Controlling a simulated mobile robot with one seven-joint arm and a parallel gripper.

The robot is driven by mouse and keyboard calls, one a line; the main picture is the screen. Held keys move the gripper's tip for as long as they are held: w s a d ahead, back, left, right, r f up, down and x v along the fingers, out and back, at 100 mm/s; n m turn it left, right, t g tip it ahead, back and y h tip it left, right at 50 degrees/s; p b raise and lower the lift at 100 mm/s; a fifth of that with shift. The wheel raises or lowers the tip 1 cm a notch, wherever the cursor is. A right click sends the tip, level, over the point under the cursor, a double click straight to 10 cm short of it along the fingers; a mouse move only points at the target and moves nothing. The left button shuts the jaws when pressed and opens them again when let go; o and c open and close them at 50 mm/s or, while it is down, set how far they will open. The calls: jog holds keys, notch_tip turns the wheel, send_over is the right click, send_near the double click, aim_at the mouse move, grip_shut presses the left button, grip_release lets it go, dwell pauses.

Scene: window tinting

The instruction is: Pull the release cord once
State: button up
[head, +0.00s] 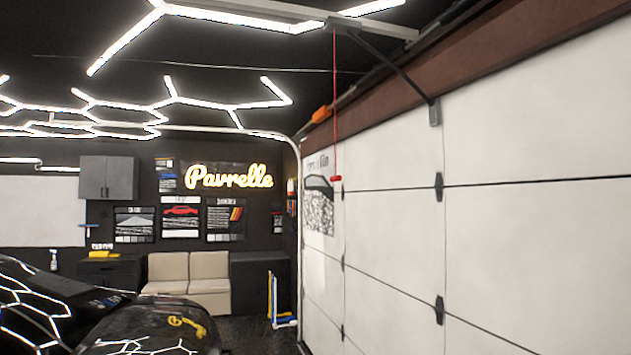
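The release cord (335,95) is a thin red line in the head view. It hangs straight down from the dark trolley on the ceiling rail (290,11), in front of the white garage door (530,130). A small red handle (336,178) sits at its lower end. A dark bent arm (385,62) runs from the trolley to a bracket at the top of the door. The door's panels stand upright, so it looks closed. My gripper is not in view.
A black car (150,325) fills the lower left. A beige seat (190,275) stands by the back wall. Blue and yellow upright items (273,298) stand near the door's far end. A narrow strip of dark floor shows between the car and the door.

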grip_shut()
dwell(1.6)
notch_tip(320, 180, down, 8)
jog(key=b, duration=0.8)
jog(key=shift+w, duration=0.1)
